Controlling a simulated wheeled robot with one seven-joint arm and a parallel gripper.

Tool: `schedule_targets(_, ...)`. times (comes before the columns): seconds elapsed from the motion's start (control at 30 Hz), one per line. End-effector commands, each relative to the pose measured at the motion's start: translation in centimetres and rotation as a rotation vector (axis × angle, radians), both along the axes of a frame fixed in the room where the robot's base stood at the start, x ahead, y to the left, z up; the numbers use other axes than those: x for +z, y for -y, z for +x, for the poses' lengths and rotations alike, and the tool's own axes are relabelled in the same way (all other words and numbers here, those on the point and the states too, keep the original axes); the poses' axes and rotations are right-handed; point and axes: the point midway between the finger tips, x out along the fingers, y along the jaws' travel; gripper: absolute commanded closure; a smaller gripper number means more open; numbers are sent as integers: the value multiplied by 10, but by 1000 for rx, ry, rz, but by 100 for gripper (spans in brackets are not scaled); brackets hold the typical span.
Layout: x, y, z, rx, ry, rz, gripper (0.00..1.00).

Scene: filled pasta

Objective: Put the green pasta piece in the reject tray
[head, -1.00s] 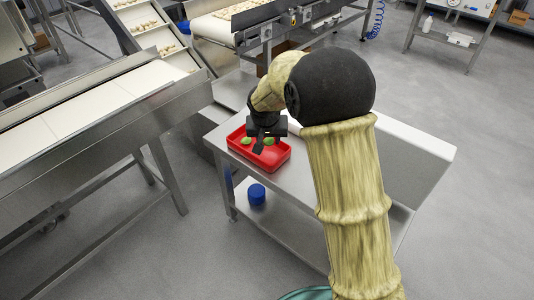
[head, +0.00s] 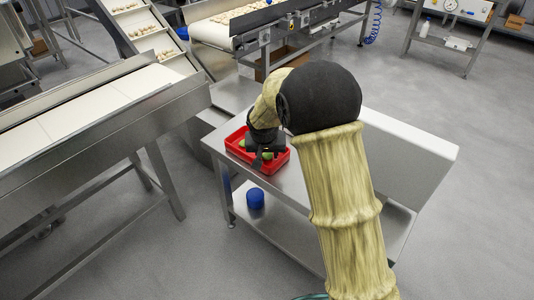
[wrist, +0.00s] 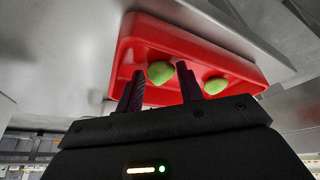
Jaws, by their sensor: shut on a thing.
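The red reject tray (head: 283,163) stands on a steel table, and two green pasta pieces show at it. In the wrist view, one green pasta piece (wrist: 161,72) is between the two fingertips of my gripper (wrist: 160,84), which is shut on it. A second green pasta piece (wrist: 215,85) lies in the tray to the right, outside the fingers. In the head view my gripper (head: 258,160) is low over the tray and partly hides its inside. I cannot tell whether the held piece touches the tray floor.
The steel table (head: 290,182) has bare room around the tray, and a blue container (head: 255,197) stands on its lower shelf. A conveyor (head: 85,115) runs at the left. A white box-like surface (head: 410,150) lies right of my arm.

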Motion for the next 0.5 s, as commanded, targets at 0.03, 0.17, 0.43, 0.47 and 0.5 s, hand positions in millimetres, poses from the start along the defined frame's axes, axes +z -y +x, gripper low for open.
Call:
schedule_targets(0.03, -2, 0, 0, 0, 0, 0, 87)
schedule_targets(0.17, -2, 0, 0, 0, 0, 0, 54)
schedule_targets(0.43, -1, 0, 0, 0, 0, 0, 54)
schedule_targets(0.47, 0, 0, 0, 0, 1, 0, 54)
schedule_targets(0.5, 3, 0, 0, 0, 1, 1, 54)
